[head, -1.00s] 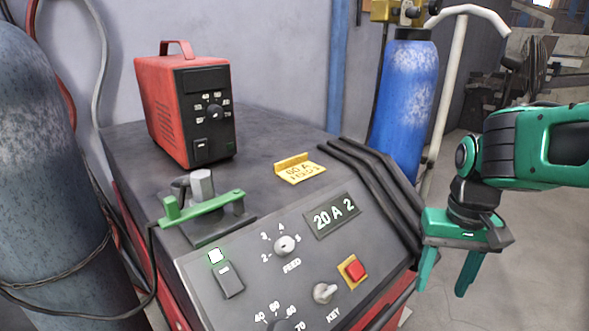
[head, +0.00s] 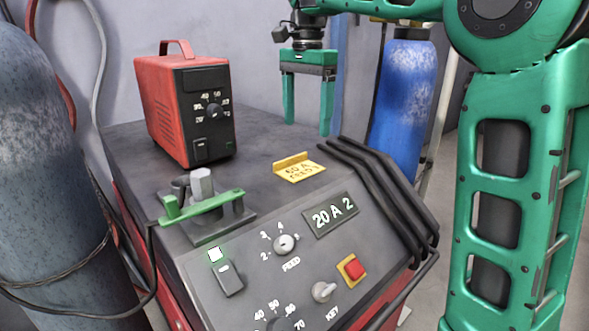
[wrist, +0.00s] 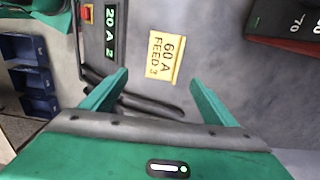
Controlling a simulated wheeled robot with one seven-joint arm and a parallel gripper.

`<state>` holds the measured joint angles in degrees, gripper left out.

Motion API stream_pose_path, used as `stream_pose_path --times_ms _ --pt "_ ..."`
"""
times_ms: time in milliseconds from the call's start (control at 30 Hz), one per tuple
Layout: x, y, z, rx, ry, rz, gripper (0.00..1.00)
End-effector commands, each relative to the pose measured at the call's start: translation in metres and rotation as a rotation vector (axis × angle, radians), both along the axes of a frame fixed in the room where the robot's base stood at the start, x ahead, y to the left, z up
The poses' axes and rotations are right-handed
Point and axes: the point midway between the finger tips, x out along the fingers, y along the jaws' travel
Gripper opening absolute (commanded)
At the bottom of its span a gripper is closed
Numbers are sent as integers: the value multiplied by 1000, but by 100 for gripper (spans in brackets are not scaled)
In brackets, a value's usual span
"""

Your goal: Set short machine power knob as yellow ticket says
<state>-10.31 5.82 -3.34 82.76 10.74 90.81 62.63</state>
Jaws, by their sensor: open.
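The yellow ticket (head: 298,167) lies on the dark top of the larger machine (head: 255,127); in the wrist view the ticket (wrist: 165,55) reads "60 A FEED 3". A smaller red machine (head: 172,113) stands on that top, with a numbered knob (head: 214,110) on its black front. The larger machine's panel has a FEED knob (head: 285,244), a display (head: 334,213) reading "20 A 2", and a numbered dial (head: 279,325) cut off at the bottom edge. Neither numbered knob's setting is readable. My gripper (head: 307,127) is open and empty, pointing down above the top, behind the ticket.
A green clamp (head: 205,207) sits on the front left of the top. Black bars (head: 375,185) run along the right edge. A KEY switch (head: 324,291) and red button (head: 354,269) are on the panel. Gas cylinders (head: 405,95) (head: 40,160) flank the machine.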

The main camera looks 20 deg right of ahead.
Motion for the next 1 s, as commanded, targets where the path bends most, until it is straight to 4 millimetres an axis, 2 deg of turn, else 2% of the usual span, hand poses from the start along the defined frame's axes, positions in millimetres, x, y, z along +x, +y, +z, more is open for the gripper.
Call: stream_pose_path --times_ms 167,400,667,1000 --pt "5 7 -5 2 2 -21 80" --pt "5 6 -38 0 1 -22 80" --pt "5 7 -56 1 -1 -22 80" --pt "2 11 -98 1 -1 -20 80"
